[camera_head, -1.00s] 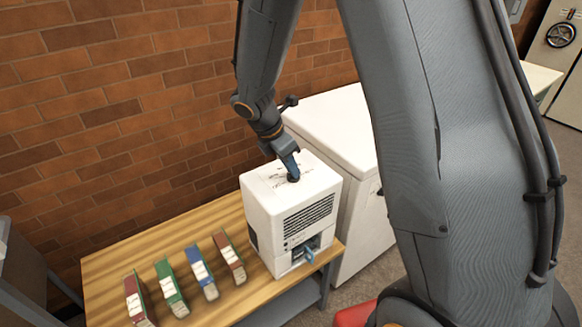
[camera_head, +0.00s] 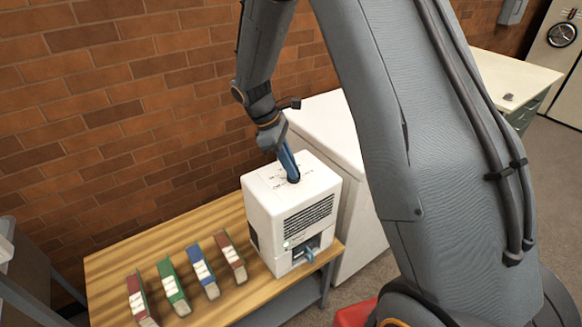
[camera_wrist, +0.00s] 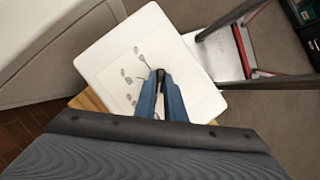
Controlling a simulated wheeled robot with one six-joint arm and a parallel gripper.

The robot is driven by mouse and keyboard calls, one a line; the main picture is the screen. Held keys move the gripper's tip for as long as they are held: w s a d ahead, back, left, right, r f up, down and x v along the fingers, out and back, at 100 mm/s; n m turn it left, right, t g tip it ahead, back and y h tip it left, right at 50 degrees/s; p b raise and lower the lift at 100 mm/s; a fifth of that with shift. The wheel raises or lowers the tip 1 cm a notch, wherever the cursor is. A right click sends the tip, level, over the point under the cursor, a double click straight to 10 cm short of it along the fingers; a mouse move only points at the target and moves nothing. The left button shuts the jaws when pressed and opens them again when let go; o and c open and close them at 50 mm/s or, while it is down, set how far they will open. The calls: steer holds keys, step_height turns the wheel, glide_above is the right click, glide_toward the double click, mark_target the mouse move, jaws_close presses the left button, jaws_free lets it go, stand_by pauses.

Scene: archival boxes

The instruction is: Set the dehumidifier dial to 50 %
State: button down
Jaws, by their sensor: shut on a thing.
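The white dehumidifier (camera_head: 290,215) stands on the right end of a wooden bench. Its top panel carries small dark markings, too small to read, which also show in the wrist view (camera_wrist: 128,76). My gripper (camera_head: 291,172) points down at this top and is shut on the small dark dial (camera_head: 293,181). In the wrist view the blue fingers of my gripper (camera_wrist: 160,92) stand on both sides of the dark dial (camera_wrist: 160,74), which they partly hide. The setting of the dial cannot be read.
Several coloured binders (camera_head: 203,272) stand in a row on the wooden bench (camera_head: 110,262), left of the dehumidifier. A white cabinet (camera_head: 330,125) stands close behind and right of it. A brick wall (camera_head: 110,110) runs behind the bench.

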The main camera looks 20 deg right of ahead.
steer(key=m, duration=0.2)
steer(key=m+g+y, duration=0.1)
steer(key=m, duration=0.1)
steer(key=shift+w+d+m, duration=0.1)
steer(key=shift+w+m, duration=0.1)
steer(key=shift+m, duration=0.1)
steer(key=m, duration=0.2)
steer(key=m+g+y, duration=0.1)
steer(key=m, duration=0.1)
steer(key=shift+d+m+y, duration=0.15)
steer(key=shift+m+y, duration=0.15)
steer(key=m+y, duration=0.1)
steer(key=m, duration=0.3)
steer(key=shift+d+y, duration=0.15)
steer(key=shift+y, duration=0.25)
steer(key=shift+d+m+y, duration=0.1)
steer(key=shift+m+y, duration=0.7)
steer(key=shift+m, duration=1.5)
steer(key=c, duration=1.8)
jaws_free()
steer(key=shift+c, duration=0.2)
steer(key=b+v, duration=0.2)
steer(key=v, duration=0.6)
